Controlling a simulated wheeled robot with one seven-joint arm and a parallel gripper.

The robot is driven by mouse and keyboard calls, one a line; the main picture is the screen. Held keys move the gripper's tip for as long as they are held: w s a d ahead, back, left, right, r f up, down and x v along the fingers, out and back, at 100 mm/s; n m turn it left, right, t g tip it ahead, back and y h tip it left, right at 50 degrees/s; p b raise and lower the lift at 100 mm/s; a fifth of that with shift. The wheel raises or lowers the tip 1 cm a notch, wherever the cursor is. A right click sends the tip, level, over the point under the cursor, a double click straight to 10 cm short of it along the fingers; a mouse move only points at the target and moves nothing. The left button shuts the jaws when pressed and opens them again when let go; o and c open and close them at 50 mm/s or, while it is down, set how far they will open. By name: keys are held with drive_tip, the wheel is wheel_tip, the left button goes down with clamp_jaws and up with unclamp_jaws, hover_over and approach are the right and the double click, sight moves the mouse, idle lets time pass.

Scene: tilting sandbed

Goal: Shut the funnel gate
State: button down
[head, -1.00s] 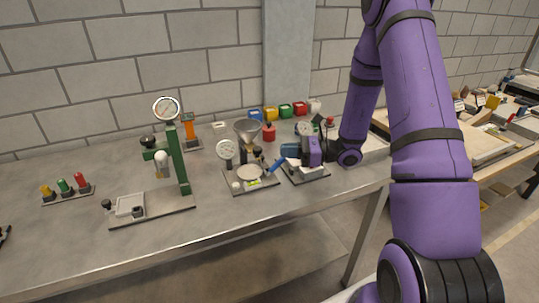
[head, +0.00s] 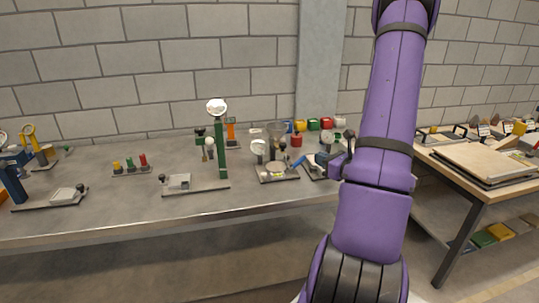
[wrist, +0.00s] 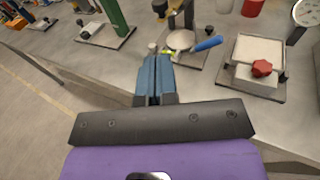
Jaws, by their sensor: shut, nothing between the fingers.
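The grey funnel (head: 277,129) stands above a small metal base plate (head: 277,179) on the bench. A lever with a blue handle (head: 298,163) sticks out at the right of this station; the handle also shows in the wrist view (wrist: 208,43). I cannot tell whether this lever is the gate, nor the gate's position. A pale round dish (wrist: 180,40) sits on the same base. My gripper (wrist: 155,58) is shut and empty, in front of the station and apart from the handle. In the head view my arm mostly hides it.
Coloured knobs (head: 130,163) are further left. Several coloured bins line the back. The front bench strip is clear.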

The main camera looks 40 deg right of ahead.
sight(285, 146)
drive_tip(key=w, duration=0.4)
drive_tip(key=w+f, duration=0.1)
drive_tip(key=w, duration=0.8)
drive_tip(key=shift+w+d+f, duration=0.2)
drive_tip(key=shift+w+d, duration=0.05)
drive_tip(key=shift+d, duration=0.15)
drive_tip(key=shift+w, duration=0.2)
drive_tip(key=shift+w+d+r, duration=0.1)
drive_tip(key=shift+w+d, duration=0.3)
drive_tip(key=shift+w, duration=0.2)
drive_tip(key=shift+w+d+r, duration=0.1)
drive_tip(key=shift+w+d, duration=0.25)
drive_tip(key=shift+w, duration=0.2)
